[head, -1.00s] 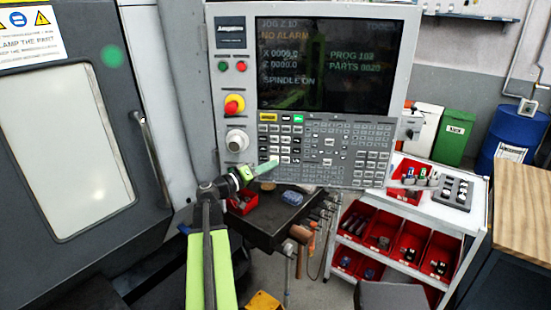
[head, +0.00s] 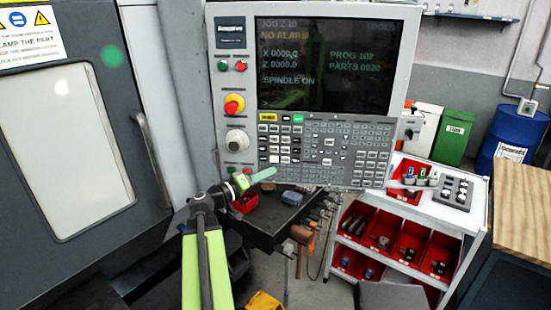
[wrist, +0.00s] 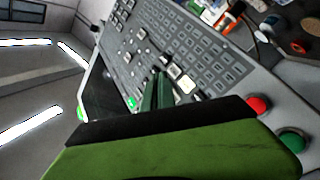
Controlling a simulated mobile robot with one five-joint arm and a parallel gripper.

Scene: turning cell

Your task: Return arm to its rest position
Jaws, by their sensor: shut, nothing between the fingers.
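My gripper (head: 264,175) is shut and empty, its green fingers pointing right just in front of the lower left part of the control panel's keypad. In the wrist view my gripper's fingers (wrist: 157,92) lie together in front of the keypad (wrist: 185,50). In the head view the keypad (head: 325,150) sits under a dark screen (head: 322,65) reading "NO ALARM" and "SPINDLE ON". My green arm (head: 207,265) reaches up from the bottom of the picture. Whether the fingertips touch the panel cannot be told.
The machine door (head: 65,150) with its handle (head: 152,160) stands at left. A dark bench (head: 270,230) with tools is below the panel. A cart (head: 470,218) with red bins and a wooden table (head: 522,205) are at right. Grey floor shows between bench and cart.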

